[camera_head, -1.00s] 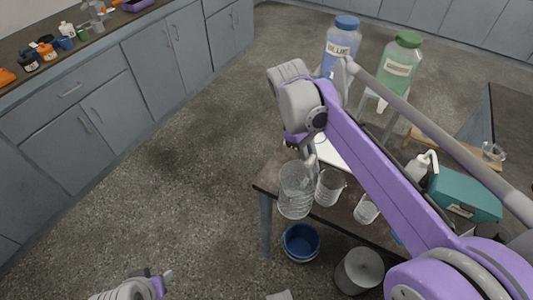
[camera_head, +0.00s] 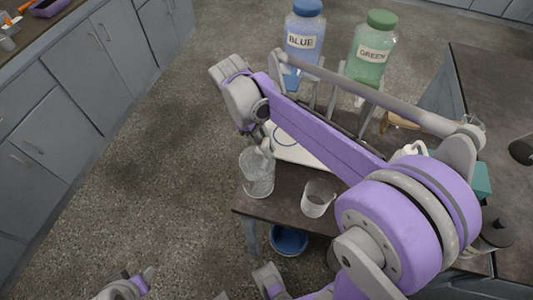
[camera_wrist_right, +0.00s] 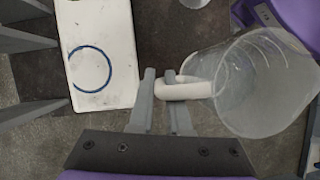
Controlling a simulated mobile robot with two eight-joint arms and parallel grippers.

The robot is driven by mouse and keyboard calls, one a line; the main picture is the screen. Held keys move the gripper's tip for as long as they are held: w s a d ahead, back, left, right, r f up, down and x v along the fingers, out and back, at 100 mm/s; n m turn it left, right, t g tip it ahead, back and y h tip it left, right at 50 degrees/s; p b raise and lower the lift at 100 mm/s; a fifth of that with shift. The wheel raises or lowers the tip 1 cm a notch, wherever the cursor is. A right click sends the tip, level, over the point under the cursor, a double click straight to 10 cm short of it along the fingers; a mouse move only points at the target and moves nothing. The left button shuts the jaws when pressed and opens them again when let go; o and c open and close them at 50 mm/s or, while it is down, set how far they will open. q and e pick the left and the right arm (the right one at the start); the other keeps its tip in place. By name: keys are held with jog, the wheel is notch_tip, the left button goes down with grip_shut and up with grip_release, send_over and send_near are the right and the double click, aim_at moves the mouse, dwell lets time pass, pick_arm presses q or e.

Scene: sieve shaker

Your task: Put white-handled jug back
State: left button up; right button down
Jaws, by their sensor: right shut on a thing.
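The white-handled jug (camera_head: 257,178) is clear and hangs near the table's left corner in the head view. My right gripper (camera_head: 266,143) is shut on its white handle (camera_wrist_right: 187,90). In the right wrist view the clear jug body (camera_wrist_right: 265,85) extends to the right of the fingers (camera_wrist_right: 164,90). A white board with a blue ring (camera_head: 283,150) lies on the table, partly hidden by my right arm. It also shows left of the fingers in the right wrist view (camera_wrist_right: 120,60), with the ring bare. My left gripper (camera_head: 143,281) is low at the left; its jaw opening is unclear.
A clear beaker (camera_head: 318,198) stands on the dark table (camera_head: 290,187) right of the held jug. Large BLUE (camera_head: 303,38) and GREEN (camera_head: 371,52) bottles stand beyond the table. A blue bucket (camera_head: 289,240) is below its front edge. The floor at left is open.

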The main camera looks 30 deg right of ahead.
jog(key=shift+f, duration=1.6)
jog(key=shift+f, duration=0.1)
jog(key=c, duration=0.9)
grip_release()
jog(key=shift+b, duration=0.3)
jog(key=p+v, duration=0.1)
jog(key=v, duration=1.1)
jog(key=shift+p, duration=0.3)
